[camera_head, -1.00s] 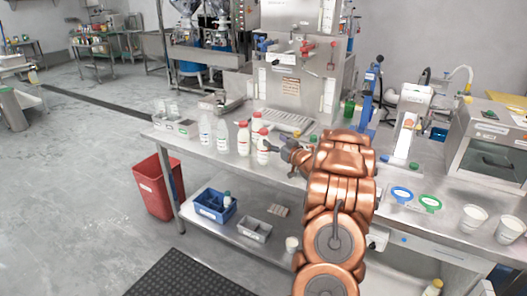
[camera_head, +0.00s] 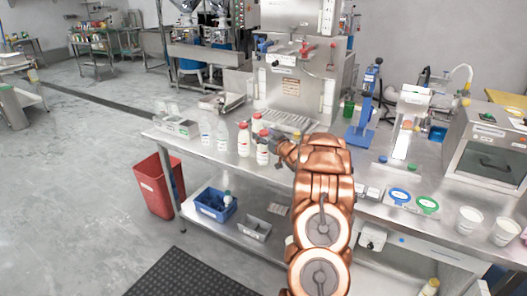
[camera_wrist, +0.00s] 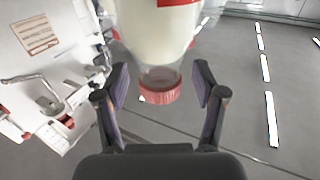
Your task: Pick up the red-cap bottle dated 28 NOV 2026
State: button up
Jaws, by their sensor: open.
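Three red-capped white bottles stand on the steel table in the head view: a left one (camera_head: 243,142), a back one (camera_head: 256,124) and a front right one (camera_head: 262,152). My gripper (camera_wrist: 162,76) is open. In the head view it is largely hidden by my arm, just right of the front right bottle. In the wrist view, a red-capped bottle (camera_wrist: 157,25) appears upside down, its red cap (camera_wrist: 160,96) and clear neck between the two fingers. I cannot tell how deep it sits between them. No date is legible; a red label patch shows at the top edge.
Clear bottles (camera_head: 205,131) stand left of the red-capped ones, beside a white bin (camera_head: 175,127). A steel machine (camera_head: 300,85) stands behind. The front left tabletop is clear.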

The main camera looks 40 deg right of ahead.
grip_shut()
dwell(0.5)
